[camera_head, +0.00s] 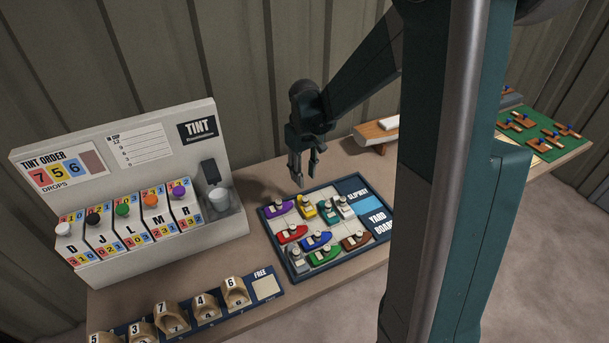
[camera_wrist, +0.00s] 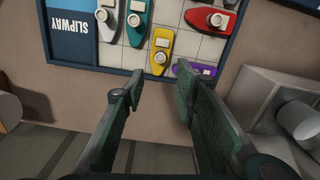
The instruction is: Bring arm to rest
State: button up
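My gripper (camera_head: 307,174) hangs from my dark green arm above the back edge of the yard board (camera_head: 292,264), fingers pointing down. In the wrist view my gripper (camera_wrist: 160,88) shows its two fingers apart with nothing between them. A yellow boat (camera_wrist: 160,50) and a purple boat (camera_wrist: 202,69) lie on the board just beyond the fingertips. The purple boat also shows in the head view (camera_head: 279,209), as does the yellow boat (camera_head: 307,209). The gripper appears clear of the boats.
The tint machine (camera_head: 130,195) with several coloured knobs stands at the left. Numbered holders (camera_head: 170,315) line the front edge. A green board (camera_head: 540,130) is at the right. The table behind the yard board is mostly clear.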

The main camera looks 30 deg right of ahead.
jog(key=shift+a+r, duration=0.1)
dwell(0.3)
jog(key=s+a+r+t, duration=0.3)
jog(key=s+a+r, duration=0.4)
jog(key=s+r, duration=0.4)
jog(key=s+a+r+m+t, duration=0.1)
jog(key=s+a+r+t, duration=0.1)
jog(key=s, duration=0.5)
jog(key=s+a+r+t, duration=0.2)
jog(key=s+a+r, duration=0.1)
jog(key=s, duration=0.4)
jog(key=shift+a+m, duration=0.4)
jog(key=shift+a, duration=0.25)
notch_tip(320, 180, down, 15)
jog(key=b, duration=1.5)
jog(key=shift+r, duration=0.15)
